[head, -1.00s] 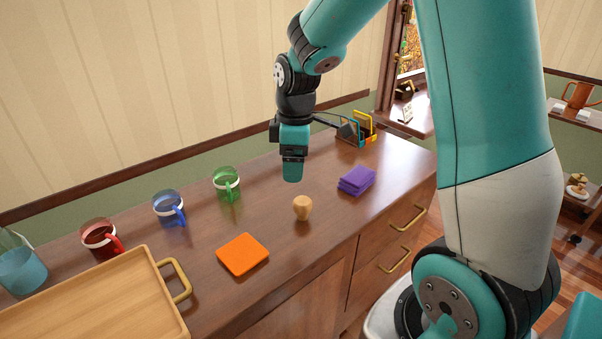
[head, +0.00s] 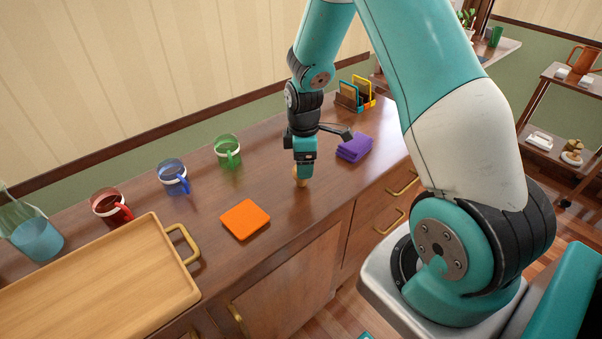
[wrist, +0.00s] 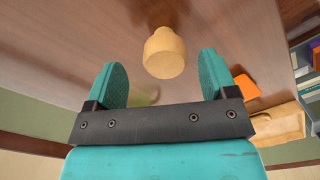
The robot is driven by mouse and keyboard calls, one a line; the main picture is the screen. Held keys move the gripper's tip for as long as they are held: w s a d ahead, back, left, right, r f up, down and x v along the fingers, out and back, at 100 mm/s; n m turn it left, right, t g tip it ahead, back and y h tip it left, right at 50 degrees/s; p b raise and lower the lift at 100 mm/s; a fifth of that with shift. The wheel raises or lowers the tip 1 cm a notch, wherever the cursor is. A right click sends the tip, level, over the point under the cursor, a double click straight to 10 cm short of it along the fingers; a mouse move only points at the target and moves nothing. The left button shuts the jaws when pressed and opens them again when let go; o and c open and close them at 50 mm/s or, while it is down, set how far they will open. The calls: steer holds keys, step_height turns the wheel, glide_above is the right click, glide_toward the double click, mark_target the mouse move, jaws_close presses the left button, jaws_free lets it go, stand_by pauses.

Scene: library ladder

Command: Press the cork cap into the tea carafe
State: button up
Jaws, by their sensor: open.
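The cork cap (head: 301,183) is a small tan plug standing on the brown wooden counter, partly hidden by my gripper in the head view. My gripper (head: 303,172) points down right over it. In the wrist view my gripper (wrist: 165,64) is open, with the cork cap (wrist: 165,48) between its teal fingertips and a gap on both sides. A clear glass vessel with a teal lower part (head: 38,238), possibly the tea carafe, stands at the far left, cut by the picture edge.
Red (head: 109,207), blue (head: 172,178) and green (head: 228,152) mugs line the counter's back. A wooden tray (head: 95,275) with a brass handle lies front left. An orange square (head: 245,219) lies left of the cap. Purple cloths (head: 354,147) and a colourful holder (head: 355,94) are behind right.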

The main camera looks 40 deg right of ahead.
steer(key=f, duration=0.2)
steer(key=f+p, duration=0.1)
steer(key=f, duration=0.2)
steer(key=shift+s+a, duration=0.1)
steer(key=shift+s, duration=0.1)
steer(key=c, duration=1)
steer(key=shift+r, duration=0.1)
